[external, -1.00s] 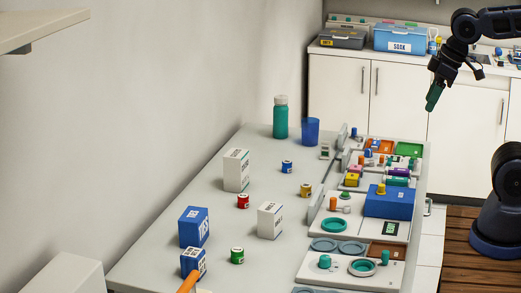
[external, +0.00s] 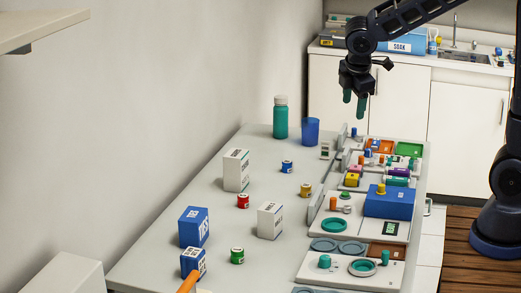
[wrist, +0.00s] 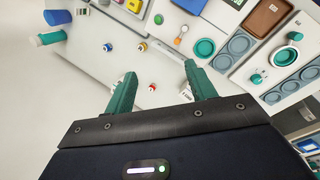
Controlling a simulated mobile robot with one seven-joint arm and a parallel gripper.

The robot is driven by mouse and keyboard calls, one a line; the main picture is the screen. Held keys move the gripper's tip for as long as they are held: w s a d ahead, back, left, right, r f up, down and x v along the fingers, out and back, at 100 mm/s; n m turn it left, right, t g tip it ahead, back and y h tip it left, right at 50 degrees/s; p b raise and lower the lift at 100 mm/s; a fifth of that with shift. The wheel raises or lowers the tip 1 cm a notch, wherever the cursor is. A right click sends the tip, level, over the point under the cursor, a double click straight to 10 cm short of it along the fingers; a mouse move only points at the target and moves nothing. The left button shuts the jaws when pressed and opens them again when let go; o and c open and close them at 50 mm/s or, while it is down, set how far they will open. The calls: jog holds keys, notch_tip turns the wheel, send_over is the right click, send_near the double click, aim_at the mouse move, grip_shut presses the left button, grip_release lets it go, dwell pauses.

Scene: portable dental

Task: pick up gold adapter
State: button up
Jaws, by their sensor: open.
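The gold adapter (external: 305,190) looks like a small gold cylinder with a pale top, standing upright on the grey table between the blue and white pieces. It also shows in the wrist view (wrist: 142,46) as a small yellowish piece beyond the fingertips. My gripper (external: 354,102) is open and empty, with green fingers pointing down, high above the far end of the table. In the wrist view its fingers (wrist: 160,72) are spread wide, and nothing is between them at close range.
Small blue (external: 287,167), red (external: 243,201) and green (external: 237,256) cylinders stand nearby. A white box (external: 270,220) is in front of the adapter, a taller one (external: 236,170) to its left. A teal bottle (external: 280,118) and blue cup (external: 310,131) stand behind. Trays (external: 345,268) line the right.

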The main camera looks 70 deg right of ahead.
jog(key=w+d+f+n+g, duration=0.1)
jog(key=w+d+f+n, duration=0.4)
jog(key=w+f, duration=0.55)
jog(key=n+g, duration=0.1)
jog(key=n, duration=0.2)
send_near(306, 185)
jog(key=shift+h, duration=0.3)
jog(key=x, duration=1)
jog(key=shift+a+f, duration=0.25)
jog(key=shift+a, duration=0.15)
jog(key=c, duration=1.1)
